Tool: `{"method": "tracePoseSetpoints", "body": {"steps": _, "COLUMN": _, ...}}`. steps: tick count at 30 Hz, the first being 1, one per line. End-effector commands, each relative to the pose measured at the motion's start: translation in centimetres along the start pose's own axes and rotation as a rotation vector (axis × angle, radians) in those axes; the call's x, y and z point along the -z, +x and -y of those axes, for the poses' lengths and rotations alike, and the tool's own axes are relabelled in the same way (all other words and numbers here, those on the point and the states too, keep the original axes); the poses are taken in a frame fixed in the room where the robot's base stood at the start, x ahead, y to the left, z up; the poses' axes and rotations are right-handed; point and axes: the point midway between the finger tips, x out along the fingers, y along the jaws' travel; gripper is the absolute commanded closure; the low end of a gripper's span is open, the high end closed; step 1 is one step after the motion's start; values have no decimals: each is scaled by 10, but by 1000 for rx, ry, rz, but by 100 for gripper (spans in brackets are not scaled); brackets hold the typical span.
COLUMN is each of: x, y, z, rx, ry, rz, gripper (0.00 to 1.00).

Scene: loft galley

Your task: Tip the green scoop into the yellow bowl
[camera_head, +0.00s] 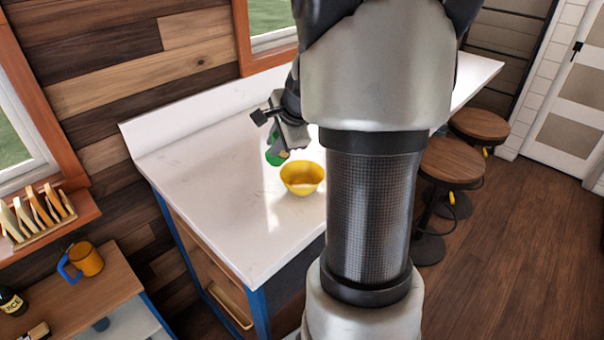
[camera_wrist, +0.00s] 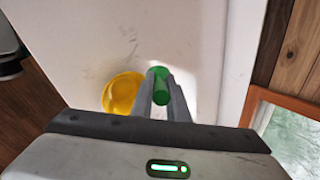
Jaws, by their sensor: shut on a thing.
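The green scoop (camera_head: 273,156) is held in my gripper (camera_head: 284,147), which is shut on it above the white counter. In the wrist view the scoop (camera_wrist: 161,88) shows its green handle between the two fingers of my gripper (camera_wrist: 161,100). The yellow bowl (camera_head: 302,181) stands upright on the counter, just right of and nearer than the scoop in the head view. In the wrist view the bowl (camera_wrist: 121,94) lies left of the fingers, partly hidden by them. I cannot see what the scoop or bowl contains.
The white counter (camera_head: 215,185) is clear around the bowl, with a raised back edge along the plank wall. Two stools (camera_head: 452,160) stand on the right. A low shelf at lower left bears an orange mug (camera_head: 87,259). My arm hides part of the counter.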

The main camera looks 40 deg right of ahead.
Motion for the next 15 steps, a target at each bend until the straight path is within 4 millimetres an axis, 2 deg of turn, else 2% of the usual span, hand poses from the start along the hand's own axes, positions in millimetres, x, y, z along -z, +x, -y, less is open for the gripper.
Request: {"method": "tracePoseSetpoints", "body": {"steps": 15, "x": 6, "y": -5, "z": -4, "rx": 48, "ry": 26, "rz": 43, "gripper": 100}}
